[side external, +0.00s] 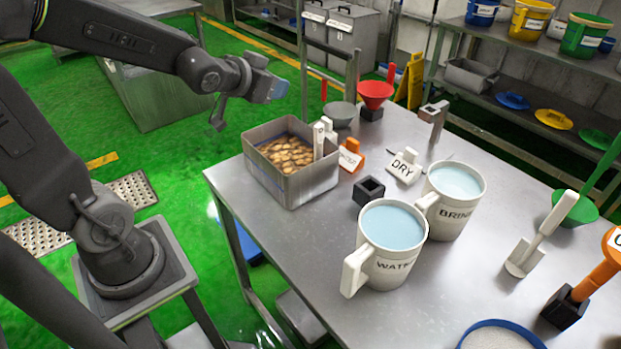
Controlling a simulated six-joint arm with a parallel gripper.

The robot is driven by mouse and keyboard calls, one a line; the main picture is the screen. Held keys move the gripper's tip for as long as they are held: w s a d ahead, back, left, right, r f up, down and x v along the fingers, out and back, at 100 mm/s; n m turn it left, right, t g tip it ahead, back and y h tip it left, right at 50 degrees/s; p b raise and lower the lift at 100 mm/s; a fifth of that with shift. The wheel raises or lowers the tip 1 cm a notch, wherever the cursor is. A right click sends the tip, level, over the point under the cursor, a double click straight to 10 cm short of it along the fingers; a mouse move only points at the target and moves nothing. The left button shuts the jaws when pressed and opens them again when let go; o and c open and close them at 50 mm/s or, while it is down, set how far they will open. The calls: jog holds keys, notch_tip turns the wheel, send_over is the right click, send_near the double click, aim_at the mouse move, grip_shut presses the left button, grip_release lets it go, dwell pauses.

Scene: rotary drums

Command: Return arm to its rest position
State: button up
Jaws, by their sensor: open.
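My arm reaches in from the left, its gripper (246,103) hanging in the air beyond the table's left edge, up and left of the metal bin. The gripper is open and nothing shows between its jaws. It touches nothing on the table. The square metal bin (290,186) on the table (310,262) holds many brown round pieces (287,153) and a white-handled tool (319,140).
Two white mugs of pale blue liquid, one marked WATER (388,262) and one BRINE (455,215), stand mid-table. A DRY sign (404,168), an orange-based sign (350,157), a red funnel (376,93) and a grey bowl (340,113) stand near the bin. Shelves (535,60) stand behind.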

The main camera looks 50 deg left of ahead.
jog(key=shift+o, duration=0.3)
jog(key=s+d+m+g+h, duration=0.1)
jog(key=s+d+g+h, duration=0.2)
jog(key=s+d, duration=0.9)
jog(key=s+g, duration=0.3)
jog(key=s, duration=0.1)
jog(key=shift+s+r+g, duration=0.2)
jog(key=shift+s+g, duration=0.1)
jog(key=shift+s, duration=0.1)
jog(key=shift+w+r, duration=0.1)
